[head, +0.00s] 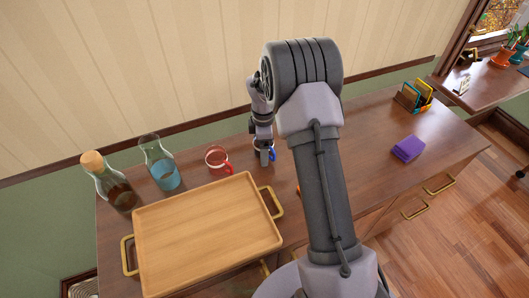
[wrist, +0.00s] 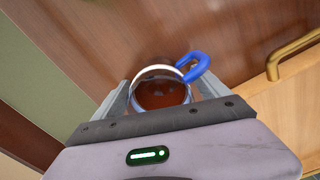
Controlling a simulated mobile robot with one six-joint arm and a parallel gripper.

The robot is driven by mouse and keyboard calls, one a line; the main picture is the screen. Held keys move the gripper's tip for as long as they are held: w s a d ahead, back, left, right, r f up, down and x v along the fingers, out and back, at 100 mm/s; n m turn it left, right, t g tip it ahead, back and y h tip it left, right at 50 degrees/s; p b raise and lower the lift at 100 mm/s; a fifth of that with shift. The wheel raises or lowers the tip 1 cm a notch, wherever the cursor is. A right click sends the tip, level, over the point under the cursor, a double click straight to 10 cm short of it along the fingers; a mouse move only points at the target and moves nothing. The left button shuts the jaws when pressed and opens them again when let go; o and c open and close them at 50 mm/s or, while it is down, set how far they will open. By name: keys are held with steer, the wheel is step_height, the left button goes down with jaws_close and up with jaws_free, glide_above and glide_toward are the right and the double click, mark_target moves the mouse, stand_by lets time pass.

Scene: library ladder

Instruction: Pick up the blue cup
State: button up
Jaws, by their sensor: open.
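The blue cup (wrist: 198,67) shows in the wrist view with a pale rim, a bright blue handle toward the upper right and dark brown liquid inside. My gripper (wrist: 164,94) is open, with one finger on each side of the cup; whether they touch it I cannot tell. The near side of the cup is hidden by the gripper body. In the head view, my gripper (head: 263,156) points down at the cup (head: 271,153), hiding most of it; only a little blue shows.
A red cup (head: 217,160) stands just left, then a jug of blue liquid (head: 165,175) and a corked bottle (head: 108,183). A wooden tray (head: 205,235) with brass handles lies in front. A purple stack (head: 408,149) and a card holder (head: 413,97) are at right.

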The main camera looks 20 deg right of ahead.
steer(key=shift+r, duration=0.2)
steer(key=shift+c, duration=1.4)
steer(key=c, duration=1.4)
